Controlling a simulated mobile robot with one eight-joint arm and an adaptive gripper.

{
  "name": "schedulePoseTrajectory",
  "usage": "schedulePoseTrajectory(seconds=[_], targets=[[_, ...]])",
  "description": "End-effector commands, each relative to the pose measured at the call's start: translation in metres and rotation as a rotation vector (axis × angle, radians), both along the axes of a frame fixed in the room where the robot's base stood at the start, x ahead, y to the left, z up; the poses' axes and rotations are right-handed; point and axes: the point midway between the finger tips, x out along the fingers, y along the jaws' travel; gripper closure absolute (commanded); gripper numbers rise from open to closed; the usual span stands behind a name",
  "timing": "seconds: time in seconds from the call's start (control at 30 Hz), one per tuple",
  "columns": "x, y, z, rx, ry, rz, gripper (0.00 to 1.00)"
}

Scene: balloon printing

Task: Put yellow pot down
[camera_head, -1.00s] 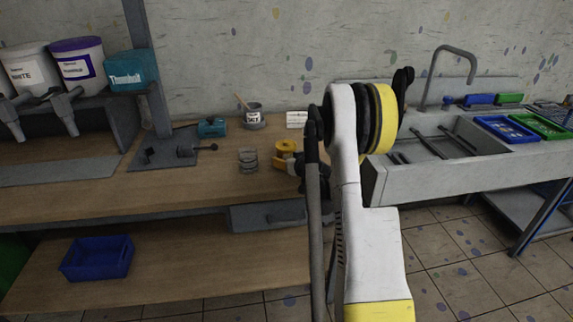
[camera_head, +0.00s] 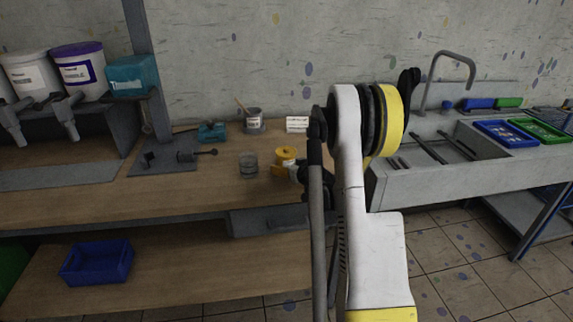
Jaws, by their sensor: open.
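The yellow pot (camera_head: 285,155) is at the right end of the wooden workbench (camera_head: 225,190), just left of my arm. It looks upright and at bench height; its base is partly hidden, so I cannot tell fully how it rests. My gripper (camera_head: 297,171) is at the pot's right side, small and mostly dark, partly hidden by my own arm. Its jaws are open beside the pot. Whether a finger still touches the pot cannot be made out.
Behind are a grey can with a stick (camera_head: 254,122), a white card (camera_head: 297,124) and a teal tool (camera_head: 212,132). A grey plate with a dark fitting (camera_head: 165,158) lies left. The sink (camera_head: 450,160) is right.

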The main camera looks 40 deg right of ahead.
Motion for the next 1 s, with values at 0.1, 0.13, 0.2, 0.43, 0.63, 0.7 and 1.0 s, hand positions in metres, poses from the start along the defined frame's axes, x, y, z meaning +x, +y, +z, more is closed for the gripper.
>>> schedulePoseTrajectory(seconds=[0.1,0.13,0.2,0.43,0.63,0.7,1.0], targets=[[-0.026,0.008,0.015,0.002,-0.001,-0.002,0.16],[-0.032,0.010,0.018,0.001,0.000,-0.002,0.16],[-0.046,0.014,0.023,0.001,0.000,-0.003,0.16],[-0.078,0.025,0.036,0.002,-0.001,-0.001,0.16],[-0.078,0.054,0.054,0.017,0.022,0.035,0.16],[-0.072,0.084,0.070,0.035,0.051,0.072,0.16],[-0.106,0.263,0.144,0.117,0.255,0.244,0.16]])
